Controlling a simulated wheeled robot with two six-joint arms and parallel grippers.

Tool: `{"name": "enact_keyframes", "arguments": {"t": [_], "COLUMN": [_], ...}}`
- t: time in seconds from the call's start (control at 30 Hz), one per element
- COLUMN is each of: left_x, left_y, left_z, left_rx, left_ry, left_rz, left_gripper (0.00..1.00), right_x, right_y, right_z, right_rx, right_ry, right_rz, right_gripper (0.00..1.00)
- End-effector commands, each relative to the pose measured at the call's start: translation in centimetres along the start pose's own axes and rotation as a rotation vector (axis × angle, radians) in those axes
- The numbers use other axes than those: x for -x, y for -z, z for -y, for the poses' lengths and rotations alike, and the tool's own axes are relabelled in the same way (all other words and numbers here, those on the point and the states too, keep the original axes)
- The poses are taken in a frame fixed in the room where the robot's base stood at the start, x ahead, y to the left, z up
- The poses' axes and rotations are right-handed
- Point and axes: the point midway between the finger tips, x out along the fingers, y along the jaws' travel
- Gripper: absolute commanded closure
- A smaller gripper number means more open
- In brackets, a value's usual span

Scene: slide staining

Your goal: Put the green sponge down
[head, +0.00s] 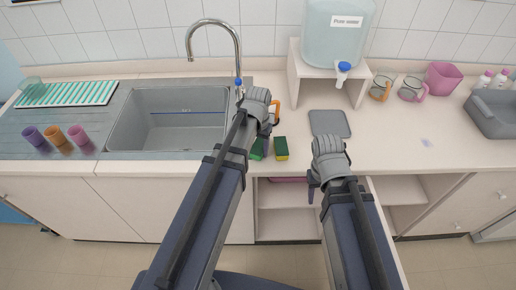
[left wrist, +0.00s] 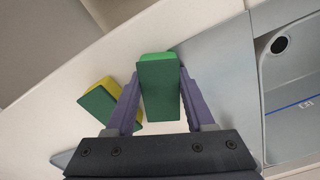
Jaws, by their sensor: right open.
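The green sponge (left wrist: 160,90) is between the two fingers of my left gripper (left wrist: 160,75) in the left wrist view, with a fingertip against each side. In the head view the green sponge (head: 256,150) shows partly behind my left gripper (head: 264,143), over the counter's front part right of the sink. I cannot tell whether it touches the counter. A second sponge, green and yellow, (head: 281,148) lies close by on its right; it also shows in the left wrist view (left wrist: 100,100). My right gripper (head: 314,185) is open and empty at the counter's front edge.
The sink (head: 180,140) is left of the sponges. A grey square pad (head: 329,123) lies to their right. A water tank (head: 337,35) on a stand, glass mugs (head: 381,88) and a grey tray (head: 495,115) stand further right. Counter right of the pad is mostly clear.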

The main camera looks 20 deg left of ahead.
Motion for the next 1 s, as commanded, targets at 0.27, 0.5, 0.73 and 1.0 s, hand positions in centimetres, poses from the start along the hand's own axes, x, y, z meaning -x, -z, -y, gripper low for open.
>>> {"name": "enact_keyframes", "arguments": {"t": [0.27, 0.5, 0.73, 1.0], "left_x": [0.1, 0.1, 1.2, 4.5], "left_y": [0.0, 0.0, 0.0, 0.0], "left_z": [0.0, 0.0, 0.0, 0.0], "left_rx": [0.000, 0.000, 0.000, 0.000], "left_ry": [0.000, 0.000, 0.000, 0.000], "left_rz": [0.000, 0.000, 0.000, 0.000], "left_gripper": [0.17, 0.17, 0.17, 0.17], "right_x": [0.1, 0.1, 1.2, 4.5], "right_y": [0.0, 0.0, -0.1, -0.3], "right_z": [0.0, 0.0, -0.1, -0.4], "right_rx": [0.000, 0.000, 0.000, 0.000], "right_ry": [0.000, 0.000, 0.000, 0.000], "right_rz": [0.000, 0.000, 0.000, 0.000], "right_gripper": [0.50, 0.50, 0.50, 0.50]}}
